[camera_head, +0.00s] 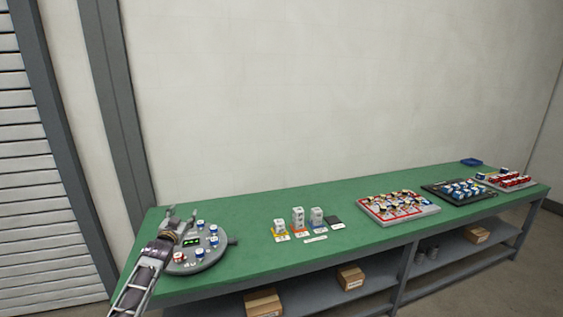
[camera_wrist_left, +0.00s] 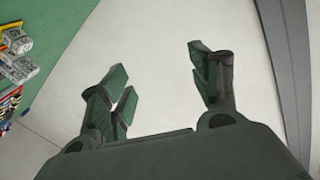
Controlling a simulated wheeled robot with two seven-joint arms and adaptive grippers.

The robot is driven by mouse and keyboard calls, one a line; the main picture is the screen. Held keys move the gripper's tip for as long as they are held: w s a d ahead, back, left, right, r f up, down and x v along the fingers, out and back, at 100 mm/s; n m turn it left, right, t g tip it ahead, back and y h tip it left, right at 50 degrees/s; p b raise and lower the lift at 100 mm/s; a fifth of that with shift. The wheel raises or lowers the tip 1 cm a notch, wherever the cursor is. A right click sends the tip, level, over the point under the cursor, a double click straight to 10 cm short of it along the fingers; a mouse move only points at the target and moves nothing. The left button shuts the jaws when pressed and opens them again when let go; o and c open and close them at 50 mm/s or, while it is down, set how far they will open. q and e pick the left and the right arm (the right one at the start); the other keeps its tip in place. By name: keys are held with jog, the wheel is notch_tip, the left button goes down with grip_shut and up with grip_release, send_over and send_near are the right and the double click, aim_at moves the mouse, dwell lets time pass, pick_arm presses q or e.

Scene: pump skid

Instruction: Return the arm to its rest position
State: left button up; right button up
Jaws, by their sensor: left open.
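My left gripper (camera_head: 181,214) is raised at the left end of the green bench (camera_head: 265,262) in the head view. It overlaps the far left part of a round grey tray (camera_head: 208,261) there. In the left wrist view the two fingers of this gripper (camera_wrist_left: 160,85) are spread apart. Nothing is between them but the pale wall (camera_wrist_left: 150,40) behind. My left arm comes in from the lower left of the head view. My right gripper does not show in either view.
Small white blocks (camera_head: 298,217) stand on coloured cards mid-bench. A red-and-white tray (camera_head: 398,207), a black tray (camera_head: 460,191) and a blue bin (camera_head: 471,162) lie farther right. Cardboard boxes (camera_head: 350,277) sit on the lower shelf. Green surface between the groups is bare.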

pick_arm(q)
jog(key=s+d+f+g, duration=0.1)
jog(key=s+f, duration=0.2)
jog(key=f, duration=0.6)
jog(key=s+f+g, duration=0.2)
jog(key=s+f, duration=0.1)
jog(key=f, duration=0.7)
jog(key=s+d+f+g, duration=0.1)
jog(key=s+f, duration=0.3)
jog(key=f, duration=0.5)
jog(key=s+d+f+g, duration=0.1)
jog(key=s+f+g, duration=0.1)
jog(key=s+f, duration=0.7)
jog(key=s+d+f+g, duration=0.2)
jog(key=s+f, duration=0.5)
jog(key=f, duration=0.4)
jog(key=s+d+f+g, duration=0.2)
jog(key=s+f, duration=0.5)
jog(key=s, duration=1)
jog(key=s+d+f+g, duration=0.3)
jog(key=s+f, duration=0.5)
jog(key=s, duration=0.8)
jog(key=s+d+f+g+h, duration=0.1)
jog(key=s+f, duration=0.6)
jog(key=s, duration=1)
jog(key=d+g, duration=0.1)
jog(key=g, duration=0.1)
jog(key=shift+s+d+f+n+g, duration=0.2)
jog(key=shift+s+f+n+g, duration=0.1)
jog(key=shift+f+n, duration=0.1)
